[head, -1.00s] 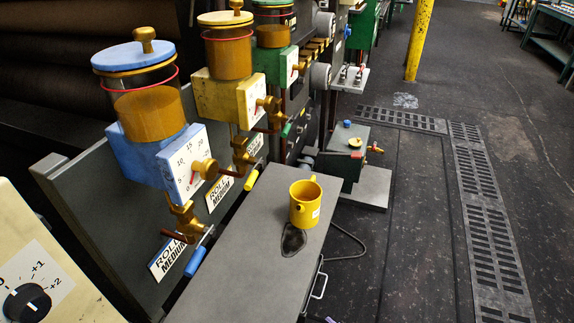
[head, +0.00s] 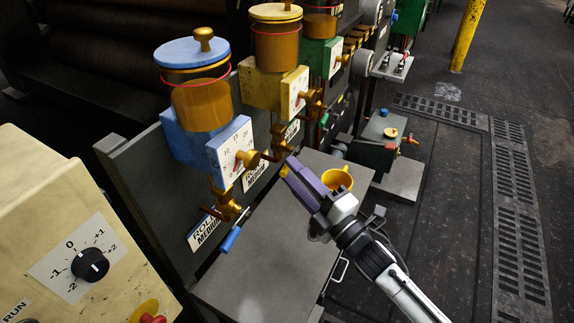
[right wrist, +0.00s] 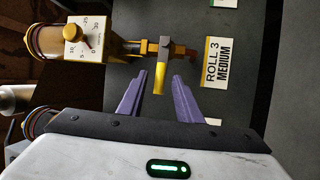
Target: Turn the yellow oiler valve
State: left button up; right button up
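The yellow oiler (head: 270,85) is the middle one of three in a slanted row, with a glass of amber oil above its yellow block and dial. Its valve has a brass body and a yellow handle, seen in the right wrist view (right wrist: 159,82). In the head view only a bit of yellow (head: 284,170) shows at my right gripper's fingers. My right gripper (right wrist: 160,75) is open, its purple fingers on either side of the handle's end, with gaps to both. Whether they touch it elsewhere is unclear. My left gripper is out of view.
The blue oiler (head: 205,135) with its blue valve handle (head: 231,239) is nearer, and the green oiler (head: 322,55) is farther back. A yellow mug (head: 340,180) stands on the grey cabinet top (head: 270,255), partly behind my right gripper. A cream control box (head: 75,220) is at left.

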aim_at(287, 167)
jog(key=shift+x, duration=1.5)
grip_shut()
jog(key=shift+f, duration=0.1)
